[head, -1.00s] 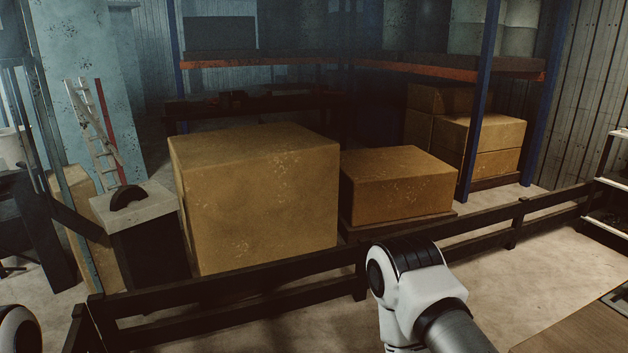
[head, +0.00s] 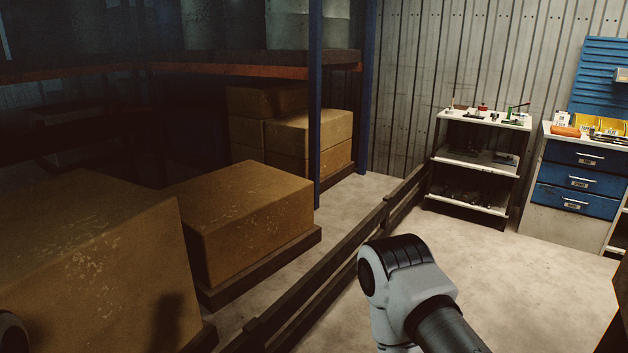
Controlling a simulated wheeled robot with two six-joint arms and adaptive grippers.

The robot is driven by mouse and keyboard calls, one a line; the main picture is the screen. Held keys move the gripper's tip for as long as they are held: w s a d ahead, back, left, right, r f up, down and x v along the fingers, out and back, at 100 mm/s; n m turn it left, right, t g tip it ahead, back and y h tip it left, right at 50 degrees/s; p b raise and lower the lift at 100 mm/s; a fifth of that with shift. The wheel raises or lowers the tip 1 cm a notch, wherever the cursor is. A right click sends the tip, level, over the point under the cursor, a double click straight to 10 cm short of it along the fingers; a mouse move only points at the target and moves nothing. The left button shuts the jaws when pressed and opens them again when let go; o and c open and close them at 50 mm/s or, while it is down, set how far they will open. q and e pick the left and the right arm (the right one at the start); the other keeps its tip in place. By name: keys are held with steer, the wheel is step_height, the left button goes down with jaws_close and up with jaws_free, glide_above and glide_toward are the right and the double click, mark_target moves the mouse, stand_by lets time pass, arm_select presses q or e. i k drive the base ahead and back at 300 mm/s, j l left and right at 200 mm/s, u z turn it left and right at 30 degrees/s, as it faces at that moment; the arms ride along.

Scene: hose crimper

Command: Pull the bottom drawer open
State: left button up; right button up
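A workbench cabinet with several blue drawers (head: 580,180) stands against the wall at the far right. Each drawer front has a pale handle and a small label. The bottom drawer (head: 574,200) is the lowest blue one and looks shut. My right arm shows at the lower middle, well short of the cabinet, and its gripper is out of view. Only a sliver of my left arm shows at the lower left edge, and its gripper is out of view.
A shelf cart (head: 482,157) stands left of the cabinet. A dark low rail (head: 345,262) runs along the left, with large cardboard boxes (head: 240,215) behind it. Open concrete floor (head: 500,265) lies before the cabinet. A brown edge cuts in at the lower right.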

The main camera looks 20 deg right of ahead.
mark_target(599, 207)
steer(key=i+l+z, duration=0.55)
steer(key=i+z, duration=0.75)
steer(key=i, duration=0.25)
steer(key=i+j+z, duration=0.25)
steer(key=i+z, duration=0.2)
steer(key=i+l+z, duration=0.15)
steer(key=i, duration=0.35)
steer(key=i+z, duration=0.1)
steer(key=i, duration=0.45)
steer(key=i+z, duration=0.15)
steer(key=i, duration=0.35)
steer(key=i+j+z, duration=0.15)
steer(key=i, duration=0.4)
steer(key=i+z, duration=0.1)
steer(key=i, duration=0.4)
steer(key=i+j+z, duration=0.15)
steer(key=i, duration=0.35)
steer(key=i+j+z, duration=0.15)
steer(key=i+j, duration=0.15)
steer(key=i, duration=0.2)
steer(key=i+z, duration=0.1)
steer(key=i, duration=0.75)
steer(key=i+j+z, duration=0.1)
steer(key=i, duration=0.75)
steer(key=j, duration=0.05)
